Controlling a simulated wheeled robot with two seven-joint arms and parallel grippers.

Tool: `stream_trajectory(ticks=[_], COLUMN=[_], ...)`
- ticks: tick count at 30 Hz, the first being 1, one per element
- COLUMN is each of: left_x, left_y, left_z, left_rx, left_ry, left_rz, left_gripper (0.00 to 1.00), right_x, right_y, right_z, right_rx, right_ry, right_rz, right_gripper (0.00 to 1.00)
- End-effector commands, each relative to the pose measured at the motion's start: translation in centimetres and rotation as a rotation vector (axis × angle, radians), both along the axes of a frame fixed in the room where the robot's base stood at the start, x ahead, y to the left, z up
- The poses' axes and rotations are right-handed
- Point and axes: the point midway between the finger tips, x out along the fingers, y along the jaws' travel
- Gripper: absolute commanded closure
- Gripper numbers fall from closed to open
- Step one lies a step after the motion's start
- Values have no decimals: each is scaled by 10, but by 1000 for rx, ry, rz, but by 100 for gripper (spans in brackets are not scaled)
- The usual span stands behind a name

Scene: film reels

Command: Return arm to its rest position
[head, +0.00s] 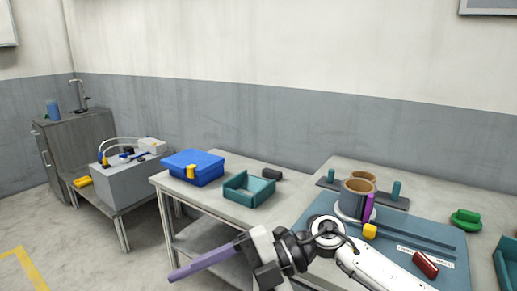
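My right arm (375,268) comes in from the lower right, a white link with dark joints. It reaches left over the front of the tables. Its gripper (258,257) is in front of the left table's front edge. A long purple bar (205,263) runs out from the gripper to the lower left, clear of the tabletops. I cannot tell whether the fingers are shut on it, as they are small and partly hidden. My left gripper is not in view.
A red block (425,264) lies nearby. The left table holds a blue box (193,163) and teal tray (248,197).

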Motion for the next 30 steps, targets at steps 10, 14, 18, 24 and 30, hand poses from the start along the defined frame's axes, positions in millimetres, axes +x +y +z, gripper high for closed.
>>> stream_trajectory(ticks=[10,14,18,24,30], left_x=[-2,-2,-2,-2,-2], left_y=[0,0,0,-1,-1], left_z=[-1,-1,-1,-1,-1], left_rx=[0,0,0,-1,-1], left_ry=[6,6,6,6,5], left_rz=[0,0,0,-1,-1], left_gripper=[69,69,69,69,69], right_x=[36,58,50,-16,-102], right_y=[-19,-72,-134,-204,-243], right_z=[13,-40,-125,-242,-316], right_rx=[700,773,730,521,283], right_ry=[426,611,816,1074,1271], right_rz=[-631,-973,-1333,-1721,-1938], right_gripper=[31,31,31,31,31])
